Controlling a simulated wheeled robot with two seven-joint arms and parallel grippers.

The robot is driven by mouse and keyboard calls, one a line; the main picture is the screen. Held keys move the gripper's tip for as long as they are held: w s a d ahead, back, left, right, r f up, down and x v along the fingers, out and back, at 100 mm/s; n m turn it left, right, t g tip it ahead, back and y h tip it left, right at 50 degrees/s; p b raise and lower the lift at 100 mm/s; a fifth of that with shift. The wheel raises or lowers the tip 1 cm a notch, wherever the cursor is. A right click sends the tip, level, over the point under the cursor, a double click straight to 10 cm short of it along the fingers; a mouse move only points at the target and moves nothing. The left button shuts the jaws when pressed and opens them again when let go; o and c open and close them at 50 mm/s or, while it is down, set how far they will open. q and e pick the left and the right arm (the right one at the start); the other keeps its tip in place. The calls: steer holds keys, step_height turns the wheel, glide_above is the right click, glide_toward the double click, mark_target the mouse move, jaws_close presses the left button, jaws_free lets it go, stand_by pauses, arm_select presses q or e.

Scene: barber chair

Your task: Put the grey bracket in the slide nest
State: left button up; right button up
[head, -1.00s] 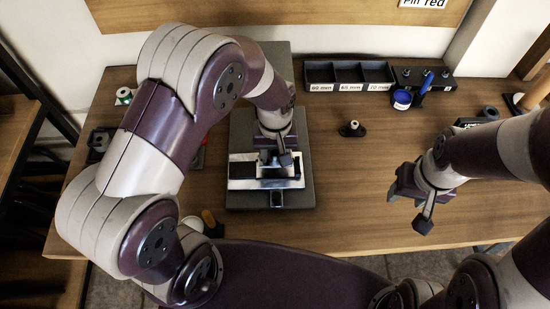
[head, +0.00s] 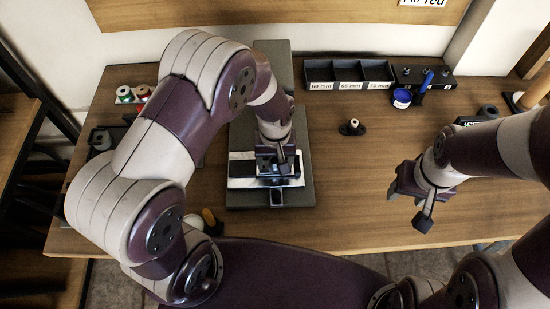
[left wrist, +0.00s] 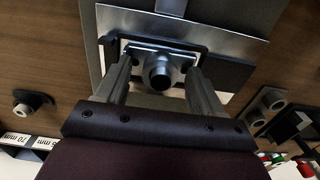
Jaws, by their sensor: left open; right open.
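The grey bracket (left wrist: 160,68), a plate with a round boss and screw holes, shows in the left wrist view. It lies in a dark, rectangular seat, apparently the slide nest (left wrist: 194,47), on the pale metal slide. In the head view the slide (head: 238,183) rests on a grey base plate (head: 298,200). My left gripper (head: 280,172) is over the slide. Its open fingers (left wrist: 159,82) stand on either side of the bracket; I cannot tell whether they touch it. In the head view the gripper hides the bracket. My right gripper (head: 408,205) is open and empty at the right.
A black bin (head: 348,75) with labelled compartments stands at the back, beside a black rack (head: 432,76) and a blue-topped pot (head: 402,98). A small black flanged part (head: 352,128) stands right of the slide. Spools (head: 124,94) stand at the left. The table's front right is clear.

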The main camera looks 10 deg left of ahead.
arm_select(q)
step_height(320, 180, up, 12)
stand_by(0.3)
stand_by(0.9)
